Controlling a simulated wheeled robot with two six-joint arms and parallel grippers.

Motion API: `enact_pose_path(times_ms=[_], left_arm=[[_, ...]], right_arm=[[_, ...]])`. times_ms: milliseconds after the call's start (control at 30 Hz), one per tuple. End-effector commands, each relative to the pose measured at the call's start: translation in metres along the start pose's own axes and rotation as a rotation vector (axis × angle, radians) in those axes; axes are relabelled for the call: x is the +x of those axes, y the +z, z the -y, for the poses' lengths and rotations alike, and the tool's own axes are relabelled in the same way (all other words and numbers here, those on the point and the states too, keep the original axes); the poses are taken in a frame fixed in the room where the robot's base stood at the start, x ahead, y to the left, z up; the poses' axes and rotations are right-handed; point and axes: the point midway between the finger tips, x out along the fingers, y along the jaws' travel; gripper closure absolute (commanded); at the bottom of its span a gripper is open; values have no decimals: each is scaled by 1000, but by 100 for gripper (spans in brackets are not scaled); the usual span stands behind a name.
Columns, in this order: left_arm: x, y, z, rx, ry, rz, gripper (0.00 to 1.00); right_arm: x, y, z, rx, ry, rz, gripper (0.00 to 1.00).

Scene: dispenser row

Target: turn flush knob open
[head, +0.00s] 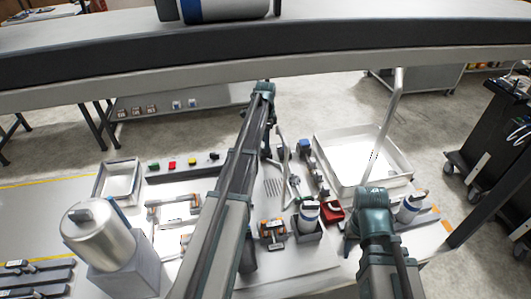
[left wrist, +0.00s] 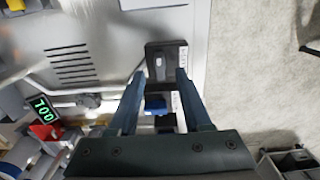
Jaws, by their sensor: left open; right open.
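A dark square plate with a small grey knob (left wrist: 164,66) set in it shows at the top middle of the left wrist view, near the panel's edge. My left gripper (left wrist: 161,76) is open, with one finger on each side of the plate in that view. In the head view my left arm and gripper (head: 268,150) largely hide this spot. My right gripper (head: 352,238) is low at the right; its fingers are hardly visible.
A blue-topped block (left wrist: 156,104) sits close beside the plate. A green-lit display (left wrist: 43,109) is at the left. In the head view a white tray (head: 340,135), a red part (head: 333,210) and a metal canister (head: 85,232) stand around. A long beam (head: 120,85) crosses above the bench.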

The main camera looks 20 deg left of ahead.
Motion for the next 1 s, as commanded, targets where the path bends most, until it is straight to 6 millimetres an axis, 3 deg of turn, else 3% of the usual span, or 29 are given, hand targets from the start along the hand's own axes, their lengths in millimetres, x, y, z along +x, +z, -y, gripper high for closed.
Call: enact_pose_path(times_ms=[33,200,567,833,1000], left_arm=[[14,0,0,0,0,0,51],[29,0,0,0,0,0,51],[30,0,0,0,0,0,51],[30,0,0,0,0,0,100],[30,0,0,0,0,0,100]], right_arm=[[14,-1,1,0,0,0,50],[28,-2,3,1,0,0,50],[29,-2,3,2,0,0,50],[30,-2,3,2,0,0,50],[30,-2,3,2,0,0,50]])
